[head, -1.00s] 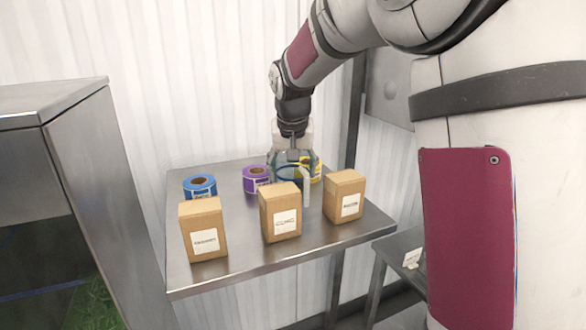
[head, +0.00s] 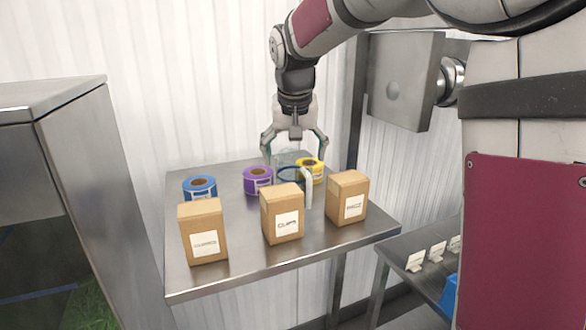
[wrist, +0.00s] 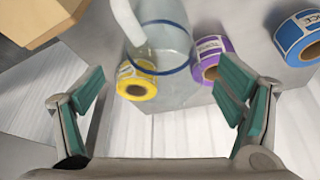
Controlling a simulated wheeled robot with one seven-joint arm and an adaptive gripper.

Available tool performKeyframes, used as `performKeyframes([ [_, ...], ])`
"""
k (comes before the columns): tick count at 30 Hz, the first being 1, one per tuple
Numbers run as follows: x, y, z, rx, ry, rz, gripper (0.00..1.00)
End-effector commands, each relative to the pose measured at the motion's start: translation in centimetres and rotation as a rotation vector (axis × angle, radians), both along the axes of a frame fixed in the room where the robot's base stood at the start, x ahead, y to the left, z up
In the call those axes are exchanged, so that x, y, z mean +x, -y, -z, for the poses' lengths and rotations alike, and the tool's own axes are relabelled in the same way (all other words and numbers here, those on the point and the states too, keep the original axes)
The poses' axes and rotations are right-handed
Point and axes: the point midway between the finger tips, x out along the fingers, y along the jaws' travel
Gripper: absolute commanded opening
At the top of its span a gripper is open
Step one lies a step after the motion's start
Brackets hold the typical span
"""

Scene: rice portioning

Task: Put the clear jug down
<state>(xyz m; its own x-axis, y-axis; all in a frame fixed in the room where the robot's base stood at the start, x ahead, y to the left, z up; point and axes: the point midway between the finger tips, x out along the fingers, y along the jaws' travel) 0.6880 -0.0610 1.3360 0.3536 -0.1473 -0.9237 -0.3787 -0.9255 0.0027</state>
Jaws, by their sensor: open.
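The clear jug (head: 290,162) stands upright on the steel table, behind the middle box. It has a blue band and a whitish handle (head: 307,188); its lower part is partly hidden by the box. In the wrist view the jug (wrist: 165,35) shows at the top middle, with its handle at upper left. My gripper (head: 295,152) is open above the jug, its fingers spread wide to either side of the rim. The wrist view shows nothing between the fingertips of my gripper (wrist: 160,88) at their near side.
Blue (head: 200,187), purple (head: 258,180) and yellow (head: 310,172) label rolls sit around the jug on the table (head: 240,258). Three cardboard boxes (head: 203,230) line the front. A lower table (head: 400,285) with small cards is at right; a steel cabinet (head: 75,190) is at left.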

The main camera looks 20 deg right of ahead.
Motion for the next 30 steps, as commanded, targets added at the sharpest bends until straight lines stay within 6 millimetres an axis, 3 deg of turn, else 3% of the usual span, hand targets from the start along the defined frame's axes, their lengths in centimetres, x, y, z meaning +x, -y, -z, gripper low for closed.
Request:
performKeyframes([
  [9,-1.8,-0.8,-5.1,0.000,0.002,0.000,0.87],
  [17,-3.6,-1.2,-6.4,0.003,0.003,-0.017,0.87],
  [23,-9.1,-2.3,-6.0,0.014,0.021,-0.096,0.87],
  [30,-17.0,-3.9,-3.7,0.016,0.049,-0.211,0.87],
])
